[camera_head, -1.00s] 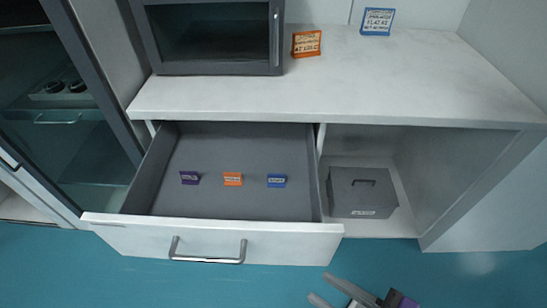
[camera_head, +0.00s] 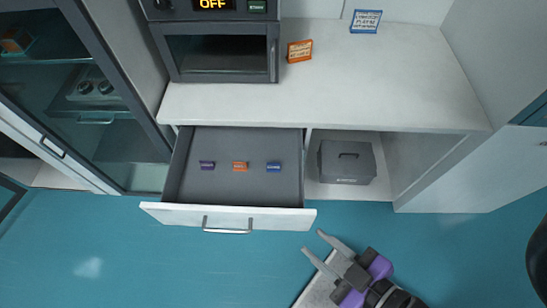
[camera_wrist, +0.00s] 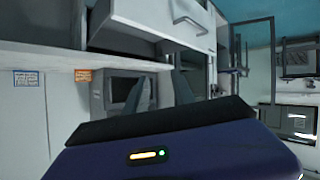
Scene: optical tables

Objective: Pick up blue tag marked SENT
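A small blue tag (camera_head: 273,168) stands in the open drawer, the rightmost of three tags in a row; its lettering is too small to read. An orange tag (camera_head: 240,167) is in the middle and a purple tag (camera_head: 207,165) is at the left. My gripper (camera_head: 312,243) is outside the drawer, over the floor to its front right, with its two fingers apart and nothing between them. The fingers also show in the wrist view (camera_wrist: 158,88), spread apart; the tags are not visible there.
The drawer (camera_head: 230,215) is pulled out, its front panel and handle facing me. Right of it, a grey box (camera_head: 347,162) sits in an open compartment. A larger blue sign (camera_head: 366,21) and orange sign (camera_head: 299,51) stand on the counter (camera_head: 400,90) beside an oven (camera_head: 220,58).

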